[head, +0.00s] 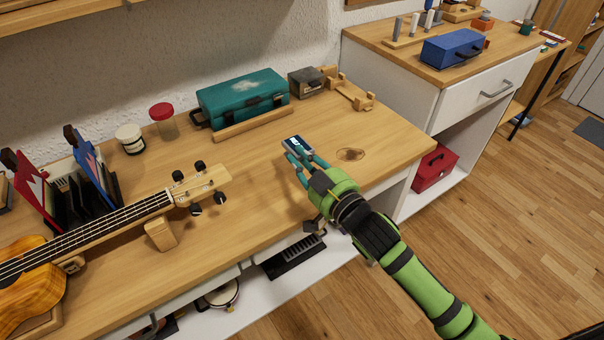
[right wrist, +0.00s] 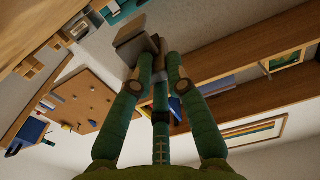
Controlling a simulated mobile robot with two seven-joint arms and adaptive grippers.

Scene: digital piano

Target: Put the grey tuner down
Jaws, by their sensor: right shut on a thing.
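The small grey tuner (head: 297,145) with a lit display is held at the tips of my right gripper (head: 302,158). It looks to be a little above the wooden bench top (head: 270,185), though the gap is hard to judge. In the right wrist view the tuner (right wrist: 138,38) shows as a grey block at the ends of the green fingers (right wrist: 152,70), which are closed on it. My left gripper is not in view.
A ukulele (head: 110,215) rests on wooden supports at the left. A teal case (head: 243,98), a dark grey box (head: 306,81), a red-lidded jar (head: 163,120) and a white-lidded jar (head: 130,139) stand along the back.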

